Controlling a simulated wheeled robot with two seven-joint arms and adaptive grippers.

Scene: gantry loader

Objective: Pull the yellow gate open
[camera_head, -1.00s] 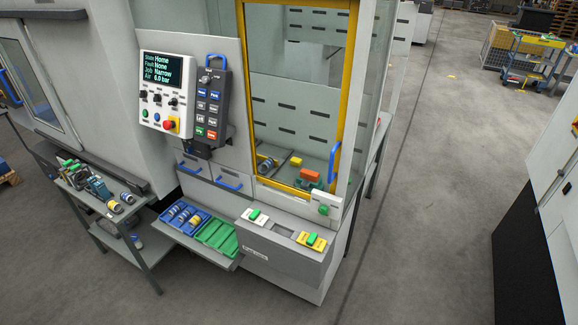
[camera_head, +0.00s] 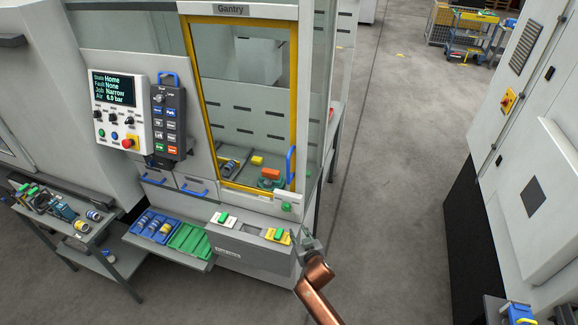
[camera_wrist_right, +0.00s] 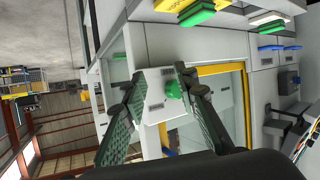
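The yellow gate (camera_head: 294,90) is a tall yellow frame with a clear pane on the front of the gantry cell, and it looks shut. Its blue upright handle (camera_head: 290,165) is on the right side of the frame. My right gripper (camera_head: 312,246) is in front of the cell's right corner, below and right of the handle, apart from it. In the right wrist view my right gripper (camera_wrist_right: 158,77) has its fingers spread with nothing held. A green button (camera_wrist_right: 173,88) on a pale box shows beyond the fingers. My left gripper is not in view.
A control panel (camera_head: 118,112) and a dark pendant (camera_head: 168,120) are left of the gate. Blue (camera_head: 157,226) and green (camera_head: 189,240) trays sit on a shelf below. A ledge with two green-topped switches is under the gate. Open floor lies right of the cell.

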